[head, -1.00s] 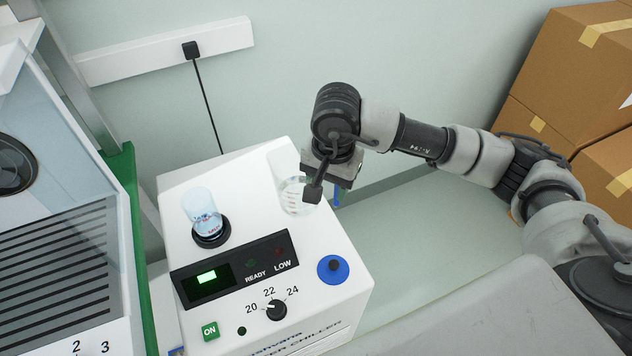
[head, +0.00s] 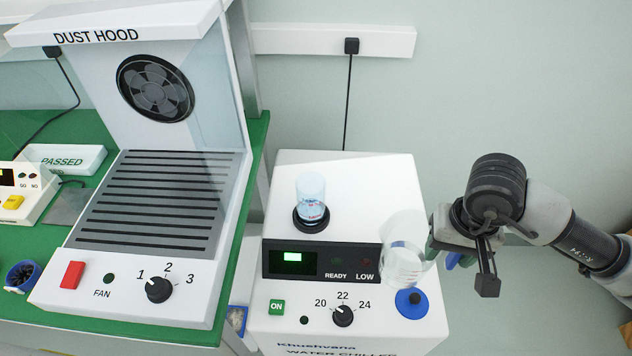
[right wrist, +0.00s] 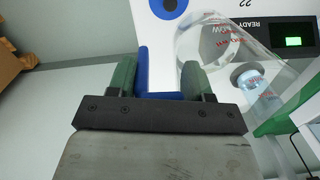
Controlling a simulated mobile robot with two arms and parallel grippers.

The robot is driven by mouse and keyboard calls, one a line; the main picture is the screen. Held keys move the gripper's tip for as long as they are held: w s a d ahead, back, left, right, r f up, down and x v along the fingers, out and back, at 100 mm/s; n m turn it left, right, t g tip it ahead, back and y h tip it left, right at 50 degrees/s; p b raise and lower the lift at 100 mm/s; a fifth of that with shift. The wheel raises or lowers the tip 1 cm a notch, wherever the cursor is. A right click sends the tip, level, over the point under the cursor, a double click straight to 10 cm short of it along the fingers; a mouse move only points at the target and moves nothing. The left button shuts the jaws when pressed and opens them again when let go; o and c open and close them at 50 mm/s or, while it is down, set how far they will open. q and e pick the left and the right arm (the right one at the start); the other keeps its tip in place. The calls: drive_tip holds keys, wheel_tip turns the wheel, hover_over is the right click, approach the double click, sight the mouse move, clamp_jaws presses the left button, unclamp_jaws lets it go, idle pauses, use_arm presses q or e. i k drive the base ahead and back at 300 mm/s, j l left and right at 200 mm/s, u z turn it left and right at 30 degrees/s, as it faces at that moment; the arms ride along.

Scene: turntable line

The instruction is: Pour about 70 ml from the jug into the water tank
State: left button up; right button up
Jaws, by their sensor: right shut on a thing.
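My right gripper (head: 462,245) is shut on the blue handle of the clear jug (head: 405,264). In the right wrist view, the green fingers (right wrist: 160,82) flank the blue handle, with the jug (right wrist: 190,50) beyond. My left gripper is not in view.
The dust hood (head: 150,290) stands on a green bench to the left. A power strip (head: 300,40) is on the wall. The space between jug and tank looks clear.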

sight(310, 187)
drive_tip(key=k+l, duration=0.2)
drive_tip(key=k, duration=0.15)
drive_tip(key=k+l, duration=0.15)
drive_tip(key=k, duration=0.2)
drive_tip(key=k+u, duration=0.1)
drive_tip(key=u, duration=1.7)
